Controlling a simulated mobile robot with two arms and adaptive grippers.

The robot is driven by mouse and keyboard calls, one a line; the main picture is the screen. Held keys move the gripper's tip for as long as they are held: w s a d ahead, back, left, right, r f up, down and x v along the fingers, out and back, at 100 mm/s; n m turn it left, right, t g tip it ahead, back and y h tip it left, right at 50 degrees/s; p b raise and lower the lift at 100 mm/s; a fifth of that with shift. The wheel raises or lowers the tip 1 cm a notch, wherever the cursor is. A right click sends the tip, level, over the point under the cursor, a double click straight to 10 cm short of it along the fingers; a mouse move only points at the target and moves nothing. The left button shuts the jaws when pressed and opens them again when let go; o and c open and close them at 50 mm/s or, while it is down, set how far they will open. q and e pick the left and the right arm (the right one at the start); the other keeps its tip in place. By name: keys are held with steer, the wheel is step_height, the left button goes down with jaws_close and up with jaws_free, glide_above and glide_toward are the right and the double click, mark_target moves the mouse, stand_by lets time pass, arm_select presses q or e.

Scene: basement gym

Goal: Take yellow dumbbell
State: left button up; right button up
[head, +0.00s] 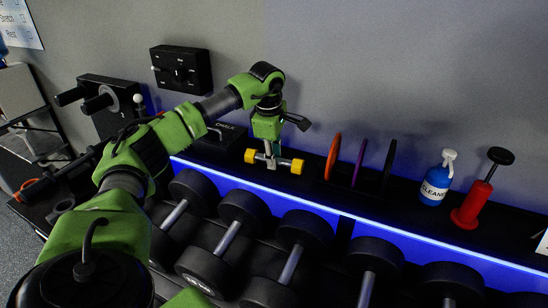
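The yellow dumbbell (297,166) is small, with two yellow heads and a pale handle between them. It is at the dark shelf above the blue light strip, left of the upright discs. My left gripper (270,160) comes down from above at the middle of the dumbbell, between its two heads. The fingers are at the handle and hide part of it. I cannot tell whether they are closed on it, or whether the dumbbell rests on the shelf. My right gripper is not in view.
Several large black dumbbells (305,230) fill the rack below the blue strip. Orange (333,157), purple (360,162) and black (388,165) discs stand upright to the right. A blue cleaner bottle (435,184) and red pump (473,203) stand farther right. A dark chalk box (225,140) is left.

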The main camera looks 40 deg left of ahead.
arm_select(q)
steer(key=shift+w+f, duration=0.1)
steer(key=shift+f, duration=0.3)
jaws_close()
steer(key=shift+r, duration=0.1)
steer(key=shift+r, duration=0.15)
